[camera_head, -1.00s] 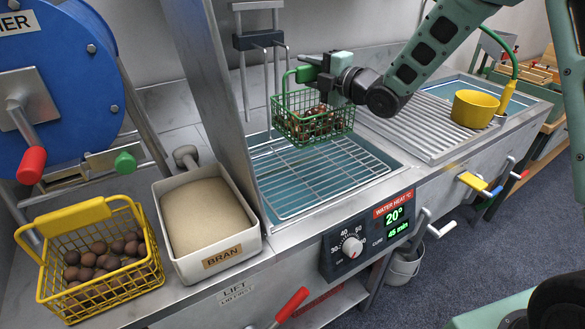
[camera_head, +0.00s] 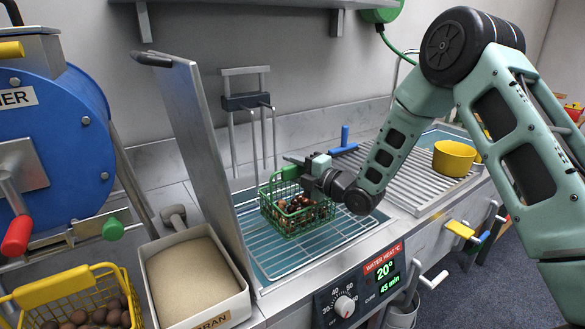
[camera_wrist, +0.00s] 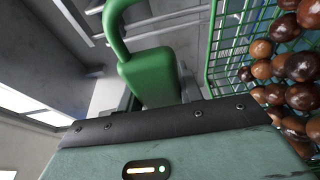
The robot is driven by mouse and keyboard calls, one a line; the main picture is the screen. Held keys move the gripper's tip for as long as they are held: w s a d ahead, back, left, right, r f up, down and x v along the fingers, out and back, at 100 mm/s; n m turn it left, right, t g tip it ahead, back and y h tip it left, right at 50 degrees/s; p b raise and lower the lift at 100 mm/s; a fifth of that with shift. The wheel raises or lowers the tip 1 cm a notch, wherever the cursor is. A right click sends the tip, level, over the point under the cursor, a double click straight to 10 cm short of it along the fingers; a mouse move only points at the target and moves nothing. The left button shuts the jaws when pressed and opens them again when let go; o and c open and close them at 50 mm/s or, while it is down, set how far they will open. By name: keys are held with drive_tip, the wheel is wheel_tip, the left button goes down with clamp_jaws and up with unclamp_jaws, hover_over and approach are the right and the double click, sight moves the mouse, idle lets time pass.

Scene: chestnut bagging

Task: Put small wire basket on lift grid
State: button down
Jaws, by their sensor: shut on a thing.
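The small green wire basket (camera_head: 283,222) holds several brown chestnuts. My gripper (camera_head: 308,167) is shut on the basket's green handle at its upper edge. The basket is upright over the left and middle part of the lift grid (camera_head: 322,241), a wire rack in the blue-lined basin. It is very low; I cannot tell whether its bottom touches the wires. In the wrist view the green handle (camera_wrist: 150,78) stands at my gripper, with the basket's mesh (camera_wrist: 222,60) and shiny chestnuts at the right. The fingertips are mostly hidden.
A raised metal lid (camera_head: 190,130) borders the basin's left side. Lift hooks (camera_head: 247,102) stand behind it. A bran box (camera_head: 195,275) and a yellow basket (camera_head: 60,290) are at the left. A ribbed drainboard (camera_head: 400,175) with a yellow pot (camera_head: 455,158) lies at the right.

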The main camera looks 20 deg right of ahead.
drive_tip(key=shift+f, duration=0.1)
drive_tip(key=c, duration=0.9)
unclamp_jaws()
